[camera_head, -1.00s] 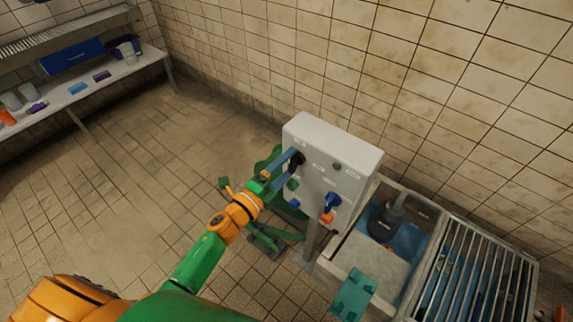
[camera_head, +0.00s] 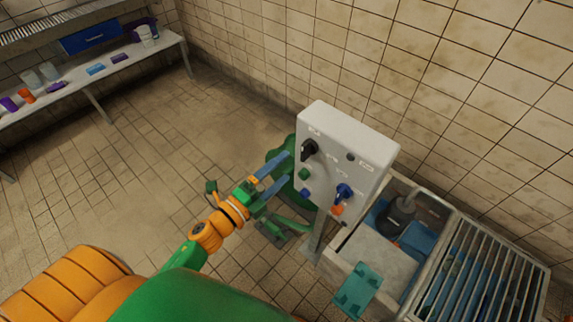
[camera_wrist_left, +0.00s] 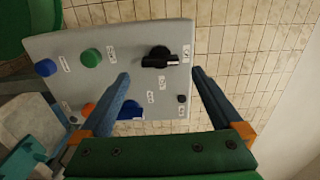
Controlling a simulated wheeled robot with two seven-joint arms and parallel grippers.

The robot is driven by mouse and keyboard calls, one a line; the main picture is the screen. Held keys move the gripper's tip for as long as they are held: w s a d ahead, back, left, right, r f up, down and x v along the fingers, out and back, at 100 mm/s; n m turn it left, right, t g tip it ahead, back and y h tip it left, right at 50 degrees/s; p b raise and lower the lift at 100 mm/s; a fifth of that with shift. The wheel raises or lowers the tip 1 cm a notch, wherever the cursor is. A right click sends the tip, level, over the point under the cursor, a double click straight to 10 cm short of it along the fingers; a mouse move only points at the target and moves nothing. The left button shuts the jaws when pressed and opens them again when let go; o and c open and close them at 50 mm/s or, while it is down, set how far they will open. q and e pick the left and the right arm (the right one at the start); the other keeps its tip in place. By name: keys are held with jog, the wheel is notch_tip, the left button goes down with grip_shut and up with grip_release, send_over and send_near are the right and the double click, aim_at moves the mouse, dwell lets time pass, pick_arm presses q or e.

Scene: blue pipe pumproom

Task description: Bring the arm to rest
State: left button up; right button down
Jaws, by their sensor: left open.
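A pale grey control box (camera_head: 352,142) stands on a post in the head view. Its face carries a black rotary knob (camera_head: 309,150), a green button (camera_head: 303,174), a blue button (camera_head: 305,192), a blue knob (camera_head: 344,192) and an orange part (camera_head: 337,209). My left gripper (camera_head: 283,169) is open and empty, its fingers pointing at the box from the left, apart from the black knob. In the left wrist view, the black knob (camera_wrist_left: 158,57) shows between the open fingers (camera_wrist_left: 160,73). My right gripper is not in view.
A basin (camera_head: 372,252) with a black pump-like object (camera_head: 397,215) and a metal grate (camera_head: 485,275) stands right of the box. A teal piece (camera_head: 358,290) is at its front. A bench (camera_head: 105,78) with small items is far left. Tiled floor (camera_head: 130,165) between is clear.

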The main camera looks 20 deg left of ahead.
pick_arm(q)
jog(key=s+a+f+n+g+y+p, duration=0.1)
jog(key=s+a+f+n+g+y, duration=0.25)
jog(key=f, duration=0.65)
jog(key=s+f+n+g+y, duration=0.2)
jog(key=s+f+n, duration=0.2)
jog(key=f+n, duration=0.45)
jog(key=s+f+n+g, duration=0.2)
jog(key=s+f, duration=0.3)
jog(key=s, duration=0.3)
jog(key=s+d+f+n+g, duration=0.1)
jog(key=s+f+n+g, duration=0.2)
jog(key=s+f+g, duration=0.2)
jog(key=s+f+n+g+p, duration=0.1)
jog(key=s+f, duration=0.4)
jog(key=s, duration=0.7)
jog(key=shift+d+f+n+g+y, duration=0.15)
jog(key=shift+f+n+g+y, duration=0.15)
jog(key=shift+n+g, duration=0.7)
jog(key=shift+m+g, duration=0.25)
jog(key=shift+m, duration=0.05)
